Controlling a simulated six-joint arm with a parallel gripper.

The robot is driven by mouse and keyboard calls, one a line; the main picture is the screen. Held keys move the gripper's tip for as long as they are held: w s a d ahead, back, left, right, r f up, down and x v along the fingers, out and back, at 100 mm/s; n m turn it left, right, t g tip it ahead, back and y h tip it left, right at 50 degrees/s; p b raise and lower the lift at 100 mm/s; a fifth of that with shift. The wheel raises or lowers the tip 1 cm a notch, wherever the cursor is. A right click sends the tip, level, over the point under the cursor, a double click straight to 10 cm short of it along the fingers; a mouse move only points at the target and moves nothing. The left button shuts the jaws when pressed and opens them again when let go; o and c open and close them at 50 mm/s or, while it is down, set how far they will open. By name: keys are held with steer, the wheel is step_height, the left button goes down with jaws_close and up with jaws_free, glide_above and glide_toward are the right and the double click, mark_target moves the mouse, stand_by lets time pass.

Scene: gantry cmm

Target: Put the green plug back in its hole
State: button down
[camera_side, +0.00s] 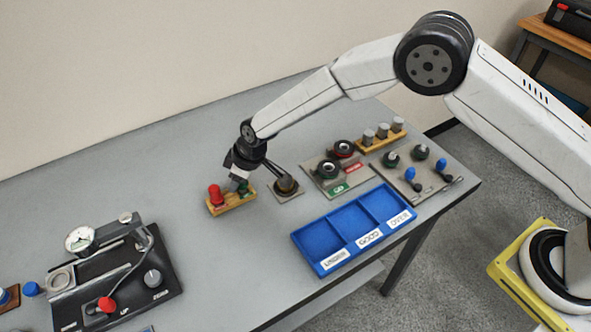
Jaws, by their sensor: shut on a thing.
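A small yellow wooden block (230,205) lies near the middle of the grey table. A red plug (215,194) stands upright at its left end. The green plug (244,188) is at the block's right end, directly below my gripper (241,184). My gripper points down and is shut on the green plug. The fingers partly cover the plug. The hole is hidden, and I cannot tell whether the plug is in it or just above it.
A brown round part on a small plate (286,187) stands close to the right of my gripper. A blue sorting tray (310,245) lies to the front right. Ring gauges (327,169) stand behind it. A dial gauge stand (120,270) is at the left. The table between is clear.

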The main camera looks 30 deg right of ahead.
steer(key=shift+f, duration=0.6)
stand_by(1.0)
jaws_free()
steer(key=shift+r, duration=0.2)
steer(key=shift+r, duration=3.3)
steer(key=shift+d, duration=0.1)
